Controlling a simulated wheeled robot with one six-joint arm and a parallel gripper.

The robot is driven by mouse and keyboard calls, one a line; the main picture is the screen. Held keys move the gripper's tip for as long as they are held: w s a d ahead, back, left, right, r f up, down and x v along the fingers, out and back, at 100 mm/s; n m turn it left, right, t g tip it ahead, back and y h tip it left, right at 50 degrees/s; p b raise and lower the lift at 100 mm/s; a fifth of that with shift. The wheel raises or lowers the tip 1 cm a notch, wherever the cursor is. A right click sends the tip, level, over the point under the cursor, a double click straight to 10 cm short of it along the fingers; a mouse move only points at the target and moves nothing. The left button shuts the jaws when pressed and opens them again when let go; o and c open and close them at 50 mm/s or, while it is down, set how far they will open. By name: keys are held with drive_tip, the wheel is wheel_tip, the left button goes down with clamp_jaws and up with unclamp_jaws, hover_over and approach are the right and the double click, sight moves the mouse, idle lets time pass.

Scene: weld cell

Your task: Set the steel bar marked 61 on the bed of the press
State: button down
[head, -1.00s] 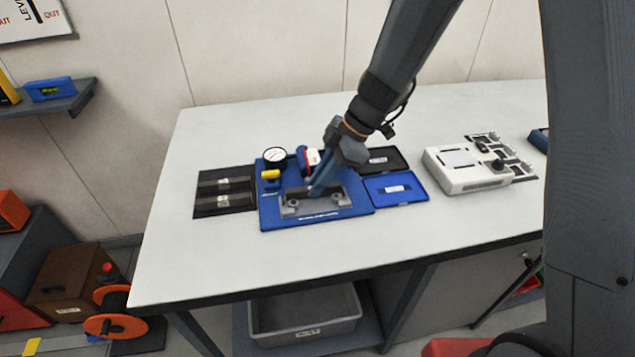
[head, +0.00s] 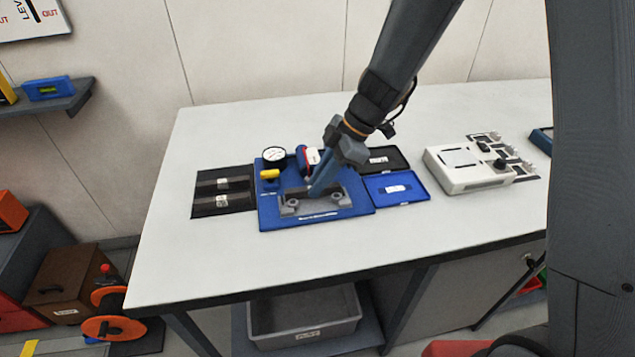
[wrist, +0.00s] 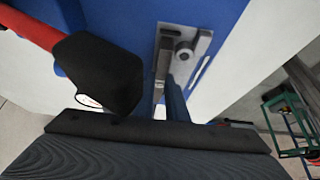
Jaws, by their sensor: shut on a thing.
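The press (head: 268,215) is a blue base plate on the bench with a round dial gauge and a grey bed (head: 312,209). My gripper (head: 316,191) is down at the bed, its fingers shut on a dark steel bar (head: 296,194) that lies along the bed between its raised ends. I cannot read the bar's mark, and my fingers hide part of it. I cannot tell whether it rests fully on the bed. In the wrist view, one end of the bed (wrist: 186,46) shows beside a finger, and most of the bar is hidden.
A black tray (head: 247,204) with two labelled slots is left of the press. An open blue case (head: 400,197) with a black lid is right of it. A white instrument (head: 465,165) stands farther right. A red-and-black part (wrist: 100,72) is close in the wrist view. The front bench is clear.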

idle(0.3)
drive_tip(key=c, duration=1.7)
unclamp_jaws()
drive_tip(key=shift+r, duration=0.1)
drive_tip(key=shift+r+p, duration=1.3)
drive_tip(key=shift+r, duration=2.1)
drive_tip(key=s+d+m+t+h, duration=0.1)
drive_tip(key=s+d+m+h, duration=0.1)
drive_tip(key=s+d+m, duration=0.2)
drive_tip(key=s+d+m+t+h, duration=0.1)
drive_tip(key=s+d+m, duration=0.3)
drive_tip(key=d+m, duration=0.6)
drive_tip(key=s+d+m+h, duration=0.2)
drive_tip(key=s+d+m, duration=0.2)
drive_tip(key=d+m, duration=0.3)
drive_tip(key=shift+d+t+h, duration=0.4)
drive_tip(key=shift+d, duration=0.3)
